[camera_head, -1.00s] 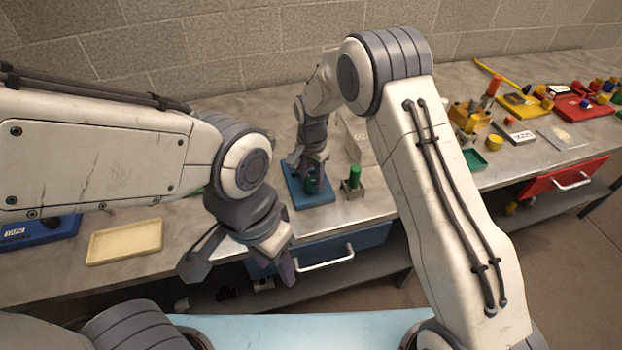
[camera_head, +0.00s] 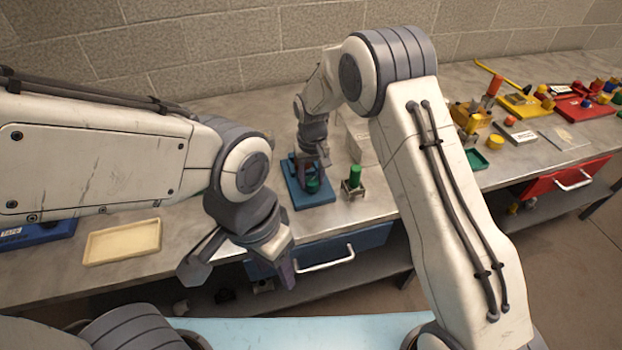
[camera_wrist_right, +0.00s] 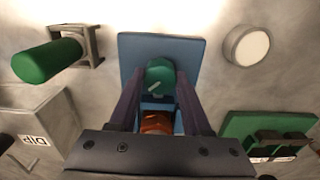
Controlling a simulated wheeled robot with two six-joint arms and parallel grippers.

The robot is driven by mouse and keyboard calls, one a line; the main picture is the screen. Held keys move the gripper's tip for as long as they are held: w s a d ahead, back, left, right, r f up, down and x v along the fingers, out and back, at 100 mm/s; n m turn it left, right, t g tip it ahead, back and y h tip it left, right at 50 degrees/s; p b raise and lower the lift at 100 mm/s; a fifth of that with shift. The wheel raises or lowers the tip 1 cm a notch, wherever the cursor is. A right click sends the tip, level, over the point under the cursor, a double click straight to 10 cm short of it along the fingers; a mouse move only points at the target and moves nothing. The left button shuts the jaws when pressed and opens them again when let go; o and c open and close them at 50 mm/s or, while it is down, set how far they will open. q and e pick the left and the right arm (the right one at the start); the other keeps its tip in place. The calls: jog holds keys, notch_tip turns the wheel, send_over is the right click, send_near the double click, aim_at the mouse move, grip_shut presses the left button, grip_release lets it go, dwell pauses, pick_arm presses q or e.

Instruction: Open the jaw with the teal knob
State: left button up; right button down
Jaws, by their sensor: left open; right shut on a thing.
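The teal knob (camera_wrist_right: 160,76) sits on a blue base (camera_wrist_right: 200,50) with a pale mark across its top. It also shows in the head view (camera_head: 313,185) on the blue base (camera_head: 322,197) near the bench's front. My right gripper (camera_wrist_right: 159,88) is shut on the teal knob, with one finger on each side. An orange-brown part (camera_wrist_right: 157,123) lies between the fingers, nearer the palm; the jaw itself is hard to make out. My left gripper (camera_head: 240,268) is open and empty in front of the bench, well away from the knob.
A green cylinder in a metal bracket (camera_head: 355,178) stands just right of the blue base. A white box (camera_head: 362,145) is behind it. A cream tray (camera_head: 122,242) lies at left. Below are a blue drawer (camera_head: 372,240) and an open red drawer (camera_head: 565,180).

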aim_at(312, 181)
jog(key=n, duration=0.4)
jog(key=shift+n, duration=2.2)
jog(key=shift+c, duration=1.8)
grip_release()
jog(key=shift+r, duration=0.1)
notch_tip(312, 181, up, 10)
jog(key=b, duration=0.2)
jog(key=shift+r, duration=0.2)
